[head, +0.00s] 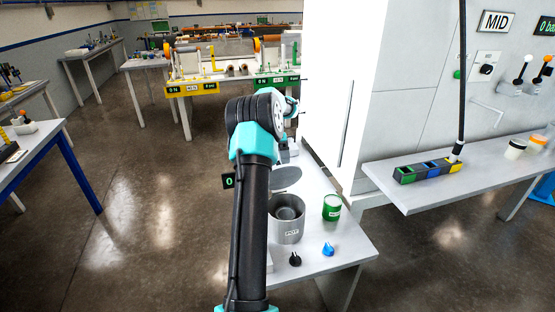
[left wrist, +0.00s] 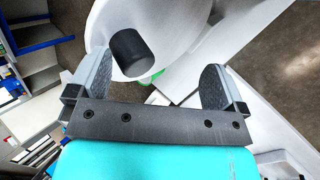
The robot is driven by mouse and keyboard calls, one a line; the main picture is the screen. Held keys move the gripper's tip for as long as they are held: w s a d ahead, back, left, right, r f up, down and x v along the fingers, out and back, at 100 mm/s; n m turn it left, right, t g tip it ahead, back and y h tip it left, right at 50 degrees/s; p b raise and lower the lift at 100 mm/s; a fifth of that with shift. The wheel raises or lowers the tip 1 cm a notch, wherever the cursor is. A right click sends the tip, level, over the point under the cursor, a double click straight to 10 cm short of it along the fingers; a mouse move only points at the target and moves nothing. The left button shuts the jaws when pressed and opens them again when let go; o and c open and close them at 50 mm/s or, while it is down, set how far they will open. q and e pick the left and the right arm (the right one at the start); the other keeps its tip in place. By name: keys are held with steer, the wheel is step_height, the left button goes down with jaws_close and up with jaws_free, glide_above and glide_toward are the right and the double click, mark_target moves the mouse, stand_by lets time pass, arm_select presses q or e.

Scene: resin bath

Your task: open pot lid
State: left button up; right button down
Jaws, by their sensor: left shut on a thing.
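The grey pot (head: 289,231), labelled POT, stands on the small white table with its top open and its inside showing. In the left wrist view a pale round lid (left wrist: 100,22) with a black knob (left wrist: 130,52) is close in front of my left gripper (left wrist: 155,85). In the head view the left gripper (head: 292,105) is mostly hidden behind my own arm, above the table. A flat grey disc (head: 287,178) shows behind the pot; I cannot tell if it is the lid. My right gripper is not seen.
A green can (head: 332,208) stands right of the pot. A black knob (head: 295,259) and a blue knob (head: 328,249) are at the table's (head: 350,246) front. A tall white cabinet wall (head: 335,80) rises close behind right. A side shelf (head: 420,195) holds a coloured block (head: 431,170).

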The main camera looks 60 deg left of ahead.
arm_select(q)
steer(key=shift+w+f, duration=0.15)
steer(key=shift+f, duration=0.05)
steer(key=shift+c, duration=0.6)
steer(key=shift+r, duration=0.1)
steer(key=shift+c, duration=0.3)
steer(key=shift+a+r, duration=0.15)
steer(key=shift+a, duration=0.05)
steer(key=shift+c, duration=0.5)
steer(key=shift+v, duration=3.65)
steer(key=shift+c, duration=0.3)
steer(key=shift+d+r, duration=0.1)
steer(key=shift+d, duration=0.1)
